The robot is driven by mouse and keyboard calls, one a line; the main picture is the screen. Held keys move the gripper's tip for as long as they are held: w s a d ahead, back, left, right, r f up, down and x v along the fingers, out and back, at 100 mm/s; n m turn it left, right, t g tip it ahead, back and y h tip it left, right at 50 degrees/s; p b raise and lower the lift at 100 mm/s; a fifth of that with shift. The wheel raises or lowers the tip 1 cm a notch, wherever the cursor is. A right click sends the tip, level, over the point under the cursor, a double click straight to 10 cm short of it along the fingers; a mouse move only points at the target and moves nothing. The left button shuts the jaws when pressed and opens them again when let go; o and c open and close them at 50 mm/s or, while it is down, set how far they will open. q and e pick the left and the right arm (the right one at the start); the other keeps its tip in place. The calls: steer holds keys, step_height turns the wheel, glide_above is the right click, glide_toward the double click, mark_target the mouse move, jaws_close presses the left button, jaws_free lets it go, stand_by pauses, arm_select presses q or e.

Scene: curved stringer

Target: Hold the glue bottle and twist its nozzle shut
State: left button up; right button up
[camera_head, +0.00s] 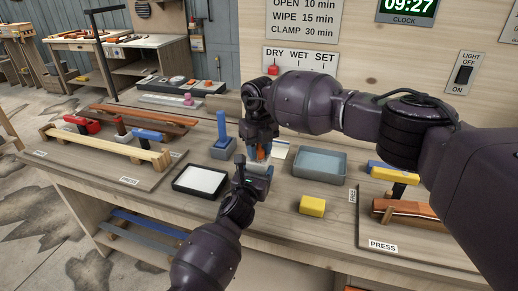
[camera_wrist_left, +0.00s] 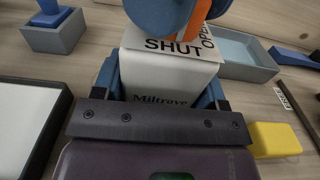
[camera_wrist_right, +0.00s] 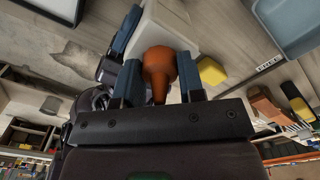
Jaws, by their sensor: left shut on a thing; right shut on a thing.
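My left gripper (camera_head: 257,171) is shut on the bottle body, one finger on each side, above the bench. The orange nozzle (camera_wrist_right: 158,66) sits on the bottle top. My right gripper (camera_head: 261,148) comes from above and is shut on the nozzle, which shows between its fingers. In the left wrist view, the right gripper's blue finger hides much of the nozzle; an orange strip (camera_wrist_left: 199,14) shows. Exact nozzle angle is unclear.
A dark-rimmed white tray (camera_head: 177,186) lies left of the grippers. A grey-blue bin (camera_head: 320,173) and a yellow block (camera_head: 312,206) stand to the right. A small grey box (camera_head: 219,152) with a blue handle is behind left. Clamped wood lies at both sides.

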steer(key=shift+m, duration=0.6)
steer(key=o, duration=0.9)
steer(key=shift+o, duration=0.2)
step_height(320, 180, up, 12)
steer(key=shift+r, duration=0.1)
arm_select(q)
steer(key=o, duration=1.3)
steer(key=shift+o, duration=0.3)
